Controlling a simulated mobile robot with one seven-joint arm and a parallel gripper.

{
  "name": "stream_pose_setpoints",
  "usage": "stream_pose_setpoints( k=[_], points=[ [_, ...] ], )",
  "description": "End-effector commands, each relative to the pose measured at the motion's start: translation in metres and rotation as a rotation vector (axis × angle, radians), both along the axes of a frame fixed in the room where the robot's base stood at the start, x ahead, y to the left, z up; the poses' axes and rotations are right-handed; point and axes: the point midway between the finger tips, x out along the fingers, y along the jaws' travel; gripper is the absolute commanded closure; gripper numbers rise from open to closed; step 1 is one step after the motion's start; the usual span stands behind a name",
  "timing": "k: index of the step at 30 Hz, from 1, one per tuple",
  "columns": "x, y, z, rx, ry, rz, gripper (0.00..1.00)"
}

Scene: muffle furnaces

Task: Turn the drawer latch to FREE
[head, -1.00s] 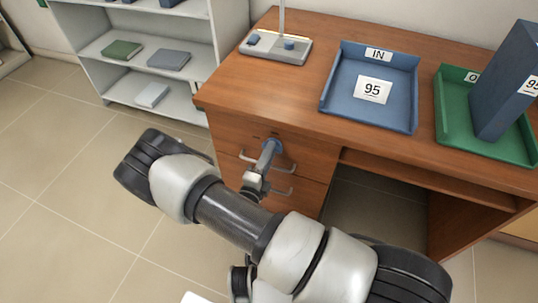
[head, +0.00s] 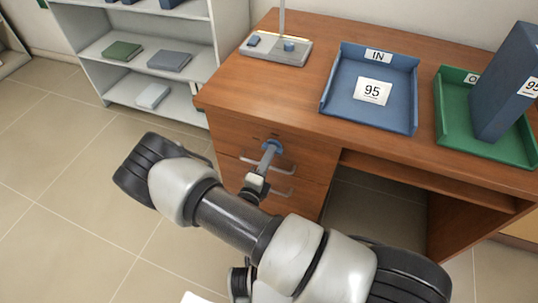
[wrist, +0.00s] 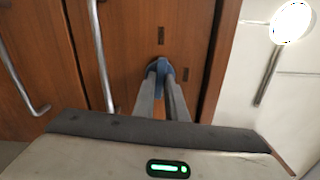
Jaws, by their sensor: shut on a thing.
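The drawer latch is a small blue knob (head: 273,147) on the top drawer front of the brown desk. In the wrist view the knob (wrist: 158,64) sits at the tips of my two grey fingers. My gripper (head: 267,160) is shut on it, one finger on each side, in the wrist view too (wrist: 161,76). Two small dark marks (wrist: 162,42) (wrist: 186,74) lie on the wood beside the knob; I cannot read any lettering. The fingers partly hide the knob.
Metal drawer handles (head: 282,191) (wrist: 100,55) are close to my fingers. On the desktop (head: 290,98) are a blue IN tray (head: 334,104), a green tray (head: 459,141) with a blue binder (head: 507,82), and a lamp base (head: 262,50). A grey shelf (head: 231,45) stands at left.

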Motion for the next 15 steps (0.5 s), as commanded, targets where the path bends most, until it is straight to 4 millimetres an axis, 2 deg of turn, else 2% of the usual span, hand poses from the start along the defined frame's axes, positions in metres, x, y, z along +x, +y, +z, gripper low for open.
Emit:
stream_pose_setpoints(
  k=[15],
  points=[
    [0.0001,0.0000,0.0011,0.432,-0.158,0.001,1.00]
  ],
)
